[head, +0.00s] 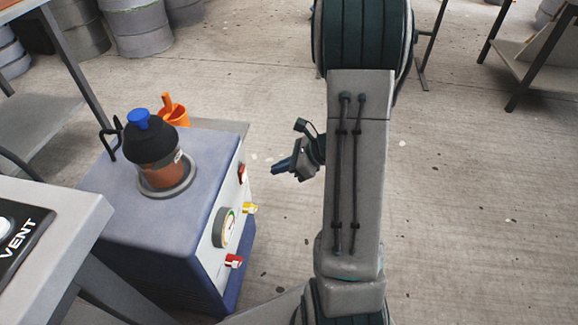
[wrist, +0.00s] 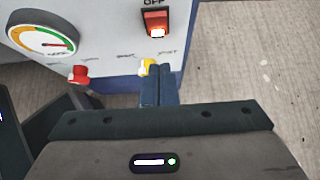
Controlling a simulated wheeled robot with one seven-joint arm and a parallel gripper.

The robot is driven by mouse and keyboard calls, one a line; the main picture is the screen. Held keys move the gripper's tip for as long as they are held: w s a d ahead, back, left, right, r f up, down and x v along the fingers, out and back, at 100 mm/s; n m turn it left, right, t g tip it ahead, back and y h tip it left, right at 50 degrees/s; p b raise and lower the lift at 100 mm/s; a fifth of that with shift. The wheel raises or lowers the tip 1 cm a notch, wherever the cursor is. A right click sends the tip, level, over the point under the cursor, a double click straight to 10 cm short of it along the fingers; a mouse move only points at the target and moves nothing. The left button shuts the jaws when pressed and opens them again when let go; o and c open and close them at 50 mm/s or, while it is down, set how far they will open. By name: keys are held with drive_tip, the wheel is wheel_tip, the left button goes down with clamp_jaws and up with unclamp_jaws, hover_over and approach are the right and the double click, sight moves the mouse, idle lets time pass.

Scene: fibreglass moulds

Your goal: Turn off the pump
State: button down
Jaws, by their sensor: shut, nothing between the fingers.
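The pump is a blue-grey box (head: 205,150) at the left in the head view, with a white front panel that carries a round gauge (head: 224,228). A red rocker switch (wrist: 156,23) sits under the word OFF in the wrist view, with a lit patch on its lower part; it also shows in the head view (head: 242,173). A yellow valve handle (wrist: 147,66) and a red valve handle (wrist: 79,74) are lower on the panel. My gripper (head: 277,168) is shut and empty, apart from the panel. Its fingers (wrist: 158,75) partly overlap the yellow handle in the wrist view.
A black vessel with a blue cap (head: 139,118) stands on top of the pump, with an orange container (head: 174,112) behind it. A grey stand marked VENT (head: 80,205) is at front left. Metal drums (head: 140,28) stand at the back. Open concrete floor lies around my arm.

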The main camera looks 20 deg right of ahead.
sight(244, 173)
drive_tip(key=w+a, duration=0.1)
drive_tip(key=a, duration=0.1)
drive_tip(key=w+a+f+b, duration=0.1)
drive_tip(key=a, duration=0.1)
drive_tip(key=w+a+f+b, duration=0.1)
drive_tip(key=w+a, duration=0.1)
drive_tip(key=shift+d+r, duration=0.1)
